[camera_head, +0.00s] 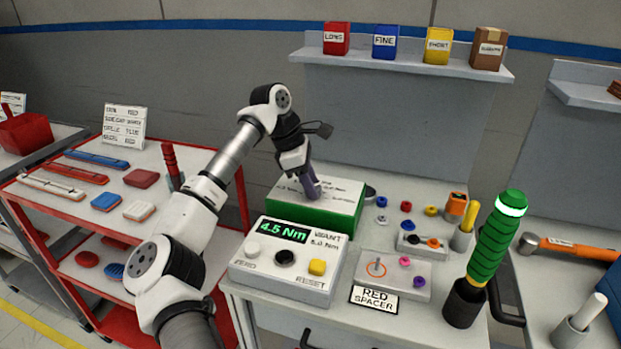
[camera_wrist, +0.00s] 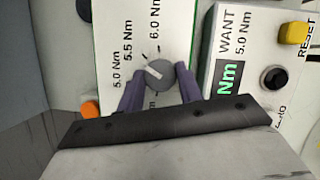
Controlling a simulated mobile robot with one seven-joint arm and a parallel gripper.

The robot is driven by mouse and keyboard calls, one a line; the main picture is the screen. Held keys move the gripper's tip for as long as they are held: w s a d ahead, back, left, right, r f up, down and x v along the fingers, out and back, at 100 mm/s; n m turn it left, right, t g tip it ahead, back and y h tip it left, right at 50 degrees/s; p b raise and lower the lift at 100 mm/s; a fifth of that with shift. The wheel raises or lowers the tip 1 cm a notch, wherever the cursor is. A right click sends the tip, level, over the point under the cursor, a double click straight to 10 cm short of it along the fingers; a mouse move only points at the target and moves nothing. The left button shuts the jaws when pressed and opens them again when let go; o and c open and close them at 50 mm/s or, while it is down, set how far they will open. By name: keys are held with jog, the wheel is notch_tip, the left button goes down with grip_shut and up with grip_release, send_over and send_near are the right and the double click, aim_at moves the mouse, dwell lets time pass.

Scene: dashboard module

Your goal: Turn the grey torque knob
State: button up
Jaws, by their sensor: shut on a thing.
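The grey knob (camera_wrist: 160,76) stands on the white-topped green box (camera_wrist: 178,30) in the wrist view. Its white mark slants to the upper left. Labels 5.0, 5.5 and 6.0 Nm lie to its left and above; another is partly covered. My gripper (camera_wrist: 160,78) is shut on the knob, one purple finger on each side. In the head view my gripper (camera_head: 312,192) reaches down onto the green box (camera_head: 285,218) and hides the knob. The white readout unit (camera_head: 262,262) shows 4.5 Nm in green, beside WANT 5.0 Nm.
A green-handled tool (camera_head: 497,240) stands upright in a dark cup at the right. A grey block (camera_head: 402,285) with small coloured pieces and a RED SPACER card (camera_head: 375,299) are in front. A red shelf cart (camera_head: 70,218) is at left. A shelf (camera_head: 400,65) with boxes hangs behind.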

jog(key=shift+r+m+g+p, duration=0.1)
jog(key=shift+m+g+p, duration=0.25)
jog(key=shift+m, duration=0.55)
jog(key=o, duration=1)
jog(key=v, duration=1.3)
jog(key=shift+w+r+b, duration=0.15)
jog(key=shift+r+b, duration=0.2)
